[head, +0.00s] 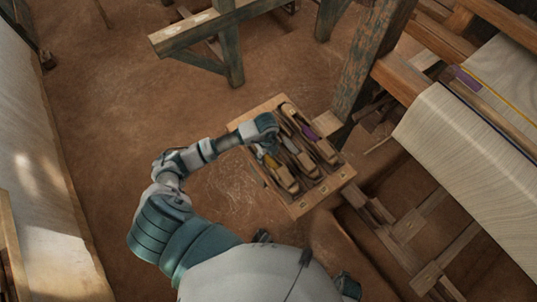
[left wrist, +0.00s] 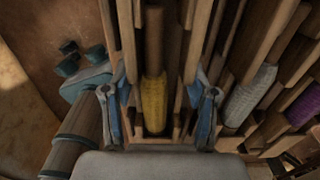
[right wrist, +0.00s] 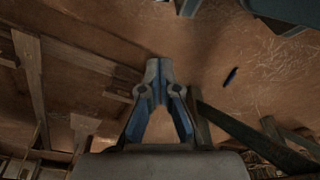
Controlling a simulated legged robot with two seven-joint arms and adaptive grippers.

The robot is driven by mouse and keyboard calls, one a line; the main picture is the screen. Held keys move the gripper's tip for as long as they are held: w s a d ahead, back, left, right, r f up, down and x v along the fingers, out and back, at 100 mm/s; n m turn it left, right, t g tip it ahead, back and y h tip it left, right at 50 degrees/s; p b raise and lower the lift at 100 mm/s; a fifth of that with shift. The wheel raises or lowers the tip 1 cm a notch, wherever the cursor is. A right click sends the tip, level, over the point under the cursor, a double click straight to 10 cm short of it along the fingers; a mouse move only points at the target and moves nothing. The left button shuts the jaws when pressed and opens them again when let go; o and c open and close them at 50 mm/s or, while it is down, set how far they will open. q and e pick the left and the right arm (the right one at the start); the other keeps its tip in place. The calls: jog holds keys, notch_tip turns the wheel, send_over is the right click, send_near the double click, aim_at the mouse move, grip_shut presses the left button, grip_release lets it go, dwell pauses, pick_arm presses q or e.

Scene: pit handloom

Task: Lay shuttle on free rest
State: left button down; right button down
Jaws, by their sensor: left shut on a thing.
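A wooden shuttle with a yellow bobbin (left wrist: 154,100) lies between the two fingers of my left gripper (left wrist: 158,108), which is shut on its sides. In the head view the left gripper (head: 267,150) is over the left part of a wooden shuttle rack (head: 322,197), and the yellow shuttle (head: 285,178) sticks out below it. I cannot tell whether the shuttle touches the rack. A shuttle with a pale grey bobbin (left wrist: 247,97) and one with a purple bobbin (left wrist: 304,105) lie to its right. My right gripper (right wrist: 159,68) has its fingertips together and is empty.
The loom with pale cloth (head: 470,150) and a dark post (head: 368,65) stand right of the rack. A wooden bench (head: 210,35) stands behind. Pit timbers (head: 410,225) lie at lower right. The earth floor left of the rack is clear.

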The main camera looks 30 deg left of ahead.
pick_arm(q)
jog(key=shift+a, duration=0.35)
jog(key=shift+c, duration=1.6)
grip_release()
jog(key=shift+a+f, duration=0.15)
jog(key=shift+a, duration=0.05)
jog(key=shift+d, duration=0.65)
jog(key=shift+d+r, duration=0.15)
jog(key=shift+r, duration=0.45)
notch_tip(320, 180, up, 11)
jog(key=p, duration=0.1)
jog(key=shift+r+p, duration=0.15)
jog(key=shift+p, duration=0.2)
pick_arm(e)
jog(key=s+f, duration=0.1)
jog(key=f, duration=0.1)
jog(key=s+f, duration=0.1)
jog(key=f, duration=0.1)
jog(key=shift+s+d, duration=0.15)
jog(key=shift+d, duration=0.05)
